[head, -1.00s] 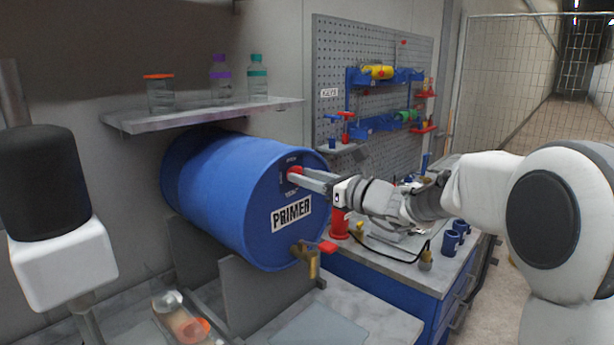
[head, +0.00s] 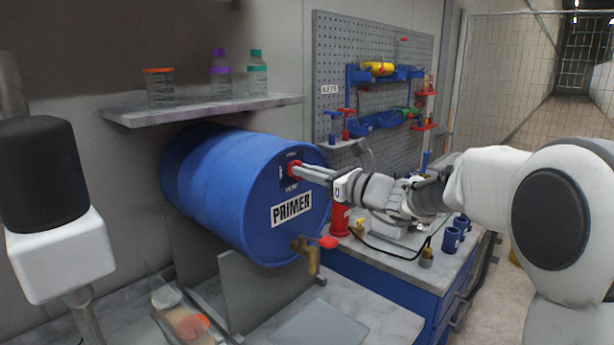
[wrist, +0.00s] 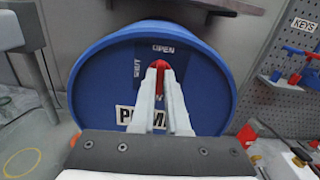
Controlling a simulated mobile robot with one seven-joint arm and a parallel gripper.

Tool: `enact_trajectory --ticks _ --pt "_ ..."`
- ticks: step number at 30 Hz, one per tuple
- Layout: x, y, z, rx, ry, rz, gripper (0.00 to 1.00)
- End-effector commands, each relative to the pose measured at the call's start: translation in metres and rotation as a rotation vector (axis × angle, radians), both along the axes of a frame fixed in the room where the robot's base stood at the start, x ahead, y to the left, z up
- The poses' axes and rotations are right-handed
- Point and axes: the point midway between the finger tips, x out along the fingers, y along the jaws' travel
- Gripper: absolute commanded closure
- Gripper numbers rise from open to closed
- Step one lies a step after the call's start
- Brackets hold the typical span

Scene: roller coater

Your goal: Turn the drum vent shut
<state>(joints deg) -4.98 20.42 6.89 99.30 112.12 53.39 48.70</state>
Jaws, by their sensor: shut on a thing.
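The blue drum (head: 235,200) lies on its side on a cradle, with a "PRIMER" label (head: 291,210) on its end face. The red drum vent (head: 294,169) is at the top of that face. It also shows in the wrist view (wrist: 160,66), below the word "OPEN" and to the right of "SHUT". My gripper (head: 302,170) is shut on the vent, one finger on each side; in the wrist view the fingertips (wrist: 160,72) flank it. The fingers hide part of the vent, so I cannot tell its exact angle.
A red-handled brass tap (head: 311,255) sticks out low on the drum face. A shelf (head: 200,110) with bottles is above the drum. A pegboard (head: 335,60) and a blue bench (head: 375,290) with small cups stand to the right.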

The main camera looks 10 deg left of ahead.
Motion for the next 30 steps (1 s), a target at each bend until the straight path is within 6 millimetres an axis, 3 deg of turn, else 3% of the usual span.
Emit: enact_trajectory --ticks 30 --pt "-0.0029 0.0011 -0.0084 -0.454 -0.776 -0.001 1.0"
